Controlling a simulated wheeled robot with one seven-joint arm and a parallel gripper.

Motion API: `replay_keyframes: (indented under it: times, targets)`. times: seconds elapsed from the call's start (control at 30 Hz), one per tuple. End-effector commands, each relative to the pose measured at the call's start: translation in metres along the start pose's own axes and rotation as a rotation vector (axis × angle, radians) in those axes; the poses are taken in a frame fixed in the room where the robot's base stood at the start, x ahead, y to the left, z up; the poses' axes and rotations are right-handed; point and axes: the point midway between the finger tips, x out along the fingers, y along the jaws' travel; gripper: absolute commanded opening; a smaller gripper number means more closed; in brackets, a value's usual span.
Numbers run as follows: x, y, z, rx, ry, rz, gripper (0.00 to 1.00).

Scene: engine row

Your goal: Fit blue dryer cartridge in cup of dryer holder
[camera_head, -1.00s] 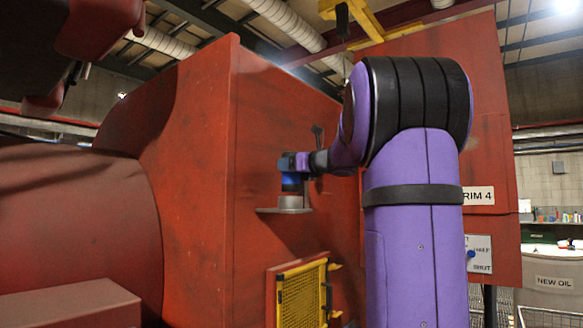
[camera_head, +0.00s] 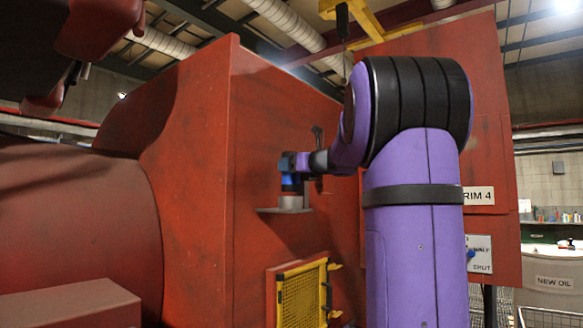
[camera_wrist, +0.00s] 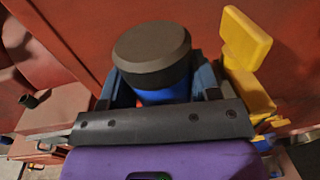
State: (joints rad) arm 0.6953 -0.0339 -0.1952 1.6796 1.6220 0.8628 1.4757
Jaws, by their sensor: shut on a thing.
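The blue dryer cartridge (camera_head: 290,184) is between the jaws of my gripper (camera_head: 291,167). In the wrist view the cartridge (camera_wrist: 165,95) has a dark round cap facing up, and the fingers of my gripper (camera_wrist: 163,88) close on its blue body from both sides. The cartridge looks upright. Directly below it is the grey cup of the dryer holder (camera_head: 291,203), on a small flat bracket fixed to the red wall. The cartridge's lower end meets or enters the cup's top; I cannot tell how deep. The cup is hidden in the wrist view.
A red engine panel (camera_head: 200,170) stands behind and left of the holder. Below it is a yellow mesh guard (camera_head: 302,295). A yellow part (camera_wrist: 246,40) stands close to the right finger in the wrist view. A NEW OIL container (camera_head: 553,275) is far right.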

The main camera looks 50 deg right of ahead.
Motion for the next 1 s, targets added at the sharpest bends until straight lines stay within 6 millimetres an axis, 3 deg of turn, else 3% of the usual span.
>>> replay_keyframes:
  times: [1.0]
  targets:
    - [0.0, 0.0, -0.021, 0.0, 0.0, 0.0, 0.27]
